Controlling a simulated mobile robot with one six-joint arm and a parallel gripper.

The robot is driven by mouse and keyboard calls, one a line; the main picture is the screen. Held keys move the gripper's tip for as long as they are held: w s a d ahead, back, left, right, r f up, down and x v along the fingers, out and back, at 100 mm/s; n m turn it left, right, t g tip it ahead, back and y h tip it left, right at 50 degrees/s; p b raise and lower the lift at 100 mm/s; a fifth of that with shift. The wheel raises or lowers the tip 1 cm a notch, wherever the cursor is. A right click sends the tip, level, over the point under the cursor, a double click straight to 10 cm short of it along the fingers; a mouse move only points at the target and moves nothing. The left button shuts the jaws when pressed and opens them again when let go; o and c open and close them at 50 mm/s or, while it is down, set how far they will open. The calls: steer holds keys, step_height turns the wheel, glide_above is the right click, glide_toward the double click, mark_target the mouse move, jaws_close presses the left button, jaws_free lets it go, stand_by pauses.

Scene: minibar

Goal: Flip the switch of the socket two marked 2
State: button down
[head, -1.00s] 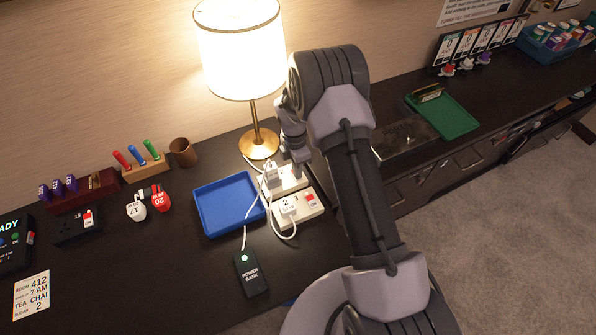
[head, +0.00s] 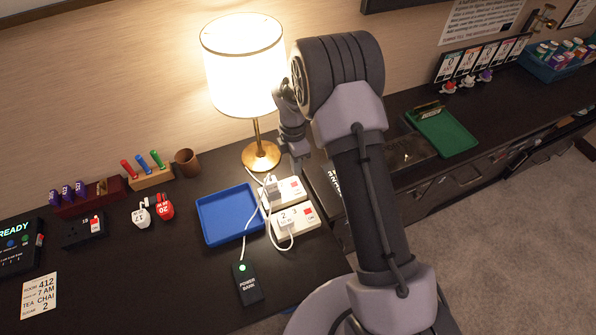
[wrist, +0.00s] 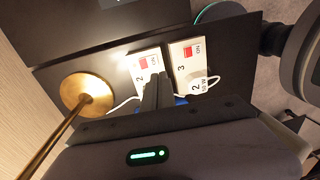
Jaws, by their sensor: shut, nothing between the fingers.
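A white socket block (head: 291,191) marked 2 in the wrist view (wrist: 141,72) has a red switch (wrist: 144,62). Beside it, nearer the front, is a second white block (head: 305,228) marked 3, with a red switch (head: 308,211) lettered ON and a white plug (wrist: 198,88) marked 2. My gripper (head: 298,168) is shut and empty, pointing down over the back of the block marked 2. In the wrist view its dark fingers (wrist: 158,77) overlap this block's lower right part. Contact cannot be told.
A lit lamp with a brass base (head: 261,155) stands just behind left of the blocks. A blue tray (head: 203,225) lies to the left.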

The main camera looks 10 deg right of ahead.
steer(key=r, duration=0.4)
steer(key=shift+s+p, duration=0.25)
steer(key=shift+p, duration=0.05)
steer(key=shift+d, duration=0.1)
steer(key=s+r+m+t+y+b, duration=0.1)
steer(key=s+r+m+t+b, duration=0.15)
steer(key=s+r+m, duration=0.5)
steer(key=s+r+m+t+b, duration=0.2)
steer(key=s+r+m+b, duration=0.25)
steer(key=r, duration=0.55)
steer(key=s+a+m+t+y+b, duration=0.1)
steer(key=s+m+t+b, duration=0.1)
steer(key=s+m, duration=1)
steer(key=shift+s+a+r+m+t+b, duration=0.35)
steer(key=shift+s+b, duration=0.3)
steer(key=shift+s, duration=0.55)
steer(key=shift+r, duration=0.1)
